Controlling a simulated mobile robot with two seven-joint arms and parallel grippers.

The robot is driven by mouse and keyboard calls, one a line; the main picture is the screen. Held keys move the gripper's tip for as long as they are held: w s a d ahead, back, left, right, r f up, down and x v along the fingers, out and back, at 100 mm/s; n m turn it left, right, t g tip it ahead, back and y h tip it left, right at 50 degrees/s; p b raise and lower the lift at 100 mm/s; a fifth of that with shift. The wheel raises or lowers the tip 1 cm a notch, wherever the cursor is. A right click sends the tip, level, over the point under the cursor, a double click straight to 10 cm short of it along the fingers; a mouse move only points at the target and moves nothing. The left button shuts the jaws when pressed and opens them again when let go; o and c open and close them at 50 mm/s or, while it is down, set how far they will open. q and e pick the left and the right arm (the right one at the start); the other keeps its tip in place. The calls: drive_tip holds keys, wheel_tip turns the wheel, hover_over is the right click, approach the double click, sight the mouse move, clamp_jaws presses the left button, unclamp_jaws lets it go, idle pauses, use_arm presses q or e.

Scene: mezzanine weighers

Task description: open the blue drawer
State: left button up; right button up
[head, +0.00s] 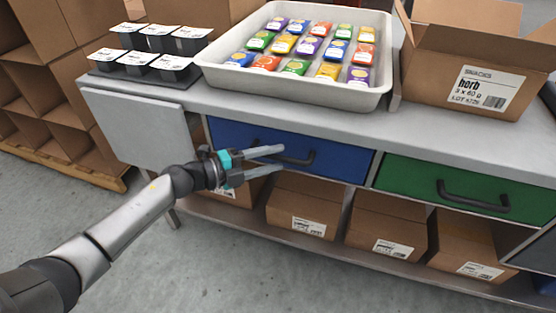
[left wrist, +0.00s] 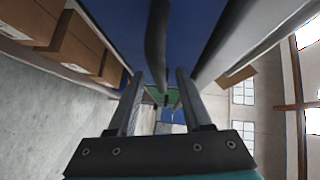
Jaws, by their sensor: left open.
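The blue drawer (head: 345,161) is in the bench front under the worktop and looks shut, its face in line with the green one beside it. Its dark bar handle (head: 302,160) is on the middle of its face. My left gripper (head: 282,158) is open and empty, in front of the drawer with its fingertips at the handle's left part. In the left wrist view the handle (left wrist: 156,40) runs down the picture between the two fingertips (left wrist: 159,73). I cannot tell whether the fingers touch it. My right gripper is not in view.
A green drawer (head: 460,188) with its own handle is to the right. Cardboard boxes (head: 305,205) stand on the shelf below. On the worktop are a white tray (head: 290,94) of coloured packets, black tubs (head: 160,65) and an open carton (head: 480,75). Floor in front is clear.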

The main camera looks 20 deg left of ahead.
use_arm(q)
drive_tip(key=shift+x, duration=0.9)
drive_tip(key=shift+c, duration=0.2)
clamp_jaws()
idle(0.7)
